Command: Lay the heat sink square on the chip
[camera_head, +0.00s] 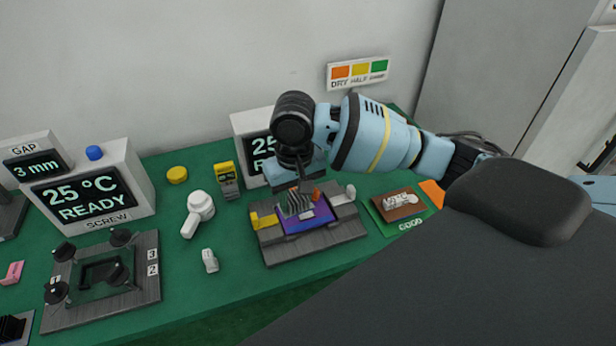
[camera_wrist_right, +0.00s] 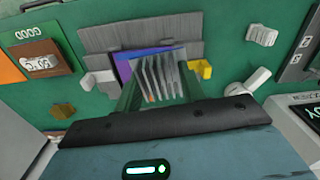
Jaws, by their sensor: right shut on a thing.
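My right gripper (camera_head: 301,188) points down over the grey fixture (camera_head: 330,236) and is shut on the heat sink (camera_head: 297,203). The heat sink's pale upright fins show between the fingers in the right wrist view (camera_wrist_right: 160,76). A purple-blue board (camera_head: 318,220) lies in the fixture, partly under the heat sink; it also shows in the wrist view (camera_wrist_right: 123,64). The chip is hidden, and I cannot tell whether the heat sink touches anything below. My left gripper is not in view.
The fixture has a yellow clamp (camera_head: 264,219) and a white one (camera_head: 344,195). A brown board (camera_head: 400,204) lies on the green mat to the right. A white lever piece (camera_head: 199,210) and a screw station (camera_head: 92,189) stand left. A display (camera_head: 256,146) stands close behind.

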